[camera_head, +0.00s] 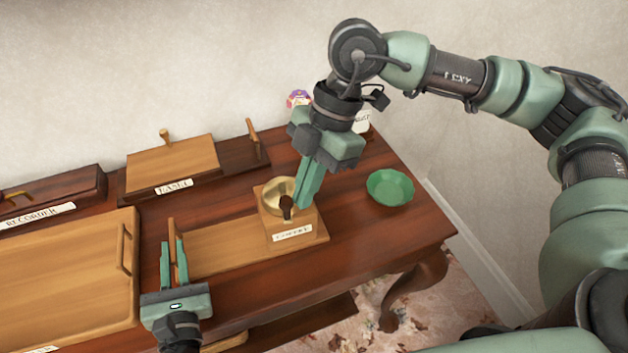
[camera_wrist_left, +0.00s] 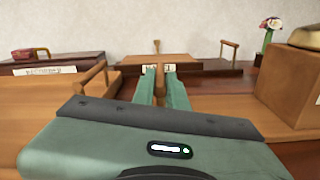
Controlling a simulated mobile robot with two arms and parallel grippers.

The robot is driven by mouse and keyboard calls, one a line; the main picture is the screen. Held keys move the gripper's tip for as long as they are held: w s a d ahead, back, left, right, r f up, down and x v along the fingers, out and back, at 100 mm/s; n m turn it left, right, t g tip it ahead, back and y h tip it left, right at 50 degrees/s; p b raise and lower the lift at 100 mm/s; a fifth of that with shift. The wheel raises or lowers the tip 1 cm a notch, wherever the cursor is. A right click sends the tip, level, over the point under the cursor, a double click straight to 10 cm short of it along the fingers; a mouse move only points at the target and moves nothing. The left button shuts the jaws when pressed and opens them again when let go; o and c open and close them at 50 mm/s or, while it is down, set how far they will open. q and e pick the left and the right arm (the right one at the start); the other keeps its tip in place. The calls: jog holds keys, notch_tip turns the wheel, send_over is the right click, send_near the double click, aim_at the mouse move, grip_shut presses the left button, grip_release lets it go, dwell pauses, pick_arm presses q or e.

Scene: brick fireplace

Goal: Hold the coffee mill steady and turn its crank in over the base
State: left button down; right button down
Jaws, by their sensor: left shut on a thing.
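The coffee mill (camera_head: 313,236) is a wooden box with a brass top (camera_head: 275,192) and a label on its front, at the right end of a flat wooden base board (camera_head: 215,248). It also shows at the right edge of the left wrist view (camera_wrist_left: 285,95). A dark crank knob (camera_head: 286,203) shows at the brass top. My left gripper (camera_head: 174,242) is shut on the upright wooden handle (camera_head: 172,235) at the board's left end. My right gripper (camera_head: 302,206) points down beside the knob; its fingers overlap, so its opening and any contact are unclear.
A green bowl (camera_head: 390,187) stands right of the mill, near the table's (camera_head: 400,228) right end. Behind are a box labelled easel (camera_head: 170,160) and a small flower vase (camera_head: 299,98). A large wooden tray (camera_head: 70,285) and a recorder box (camera_head: 60,190) lie left.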

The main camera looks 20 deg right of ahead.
aim_at(286, 201)
jog(key=shift+s+a, duration=0.2)
jog(key=shift+a, duration=1.4)
jog(key=w+a+m+t, duration=0.1)
jog(key=w+a+m, duration=0.3)
jog(key=a, duration=0.1)
jog(key=shift+a+t, duration=0.15)
jog(key=shift+t, duration=0.15)
jog(key=shift+w+m, duration=0.1)
jog(key=shift+m, duration=0.3)
